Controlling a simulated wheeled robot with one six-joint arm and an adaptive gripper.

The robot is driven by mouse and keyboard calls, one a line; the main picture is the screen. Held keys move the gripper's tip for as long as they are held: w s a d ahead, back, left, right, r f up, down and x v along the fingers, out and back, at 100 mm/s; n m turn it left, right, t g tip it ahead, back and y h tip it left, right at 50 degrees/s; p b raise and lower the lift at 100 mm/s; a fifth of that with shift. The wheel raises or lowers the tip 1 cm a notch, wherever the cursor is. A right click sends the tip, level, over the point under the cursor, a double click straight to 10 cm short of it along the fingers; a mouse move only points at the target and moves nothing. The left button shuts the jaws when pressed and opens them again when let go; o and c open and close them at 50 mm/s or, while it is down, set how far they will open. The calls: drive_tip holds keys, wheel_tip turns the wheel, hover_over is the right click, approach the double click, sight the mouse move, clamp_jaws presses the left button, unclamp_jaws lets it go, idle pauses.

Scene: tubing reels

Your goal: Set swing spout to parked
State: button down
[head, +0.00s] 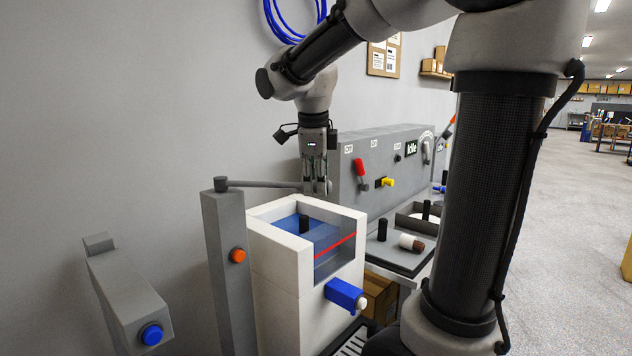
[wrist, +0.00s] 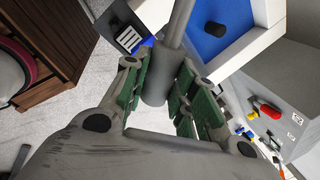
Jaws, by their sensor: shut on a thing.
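The swing spout (head: 262,184) is a thin grey bar that reaches right from a pivot on top of a grey post (head: 228,260). It runs level above the back of the white open-topped tank (head: 305,285). My gripper (head: 316,186) points down and is shut on the spout's outer end. In the wrist view the spout's thick grey end (wrist: 160,76) sits between the green-padded fingers of my gripper (wrist: 160,95). No mark for the parked position can be made out.
The tank has a blue inside with a black peg (head: 303,224), a red line and a blue tap (head: 345,294). A grey panel (head: 385,160) with a red lever and yellow valve stands behind. An orange-button post and a blue-button unit (head: 130,290) stand left.

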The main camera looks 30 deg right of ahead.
drive_tip(key=shift+s+a, duration=0.1)
drive_tip(key=c, duration=1.1)
unclamp_jaws()
drive_tip(key=shift+c, duration=0.2)
drive_tip(key=shift+r, duration=0.1)
drive_tip(key=v, duration=1.2)
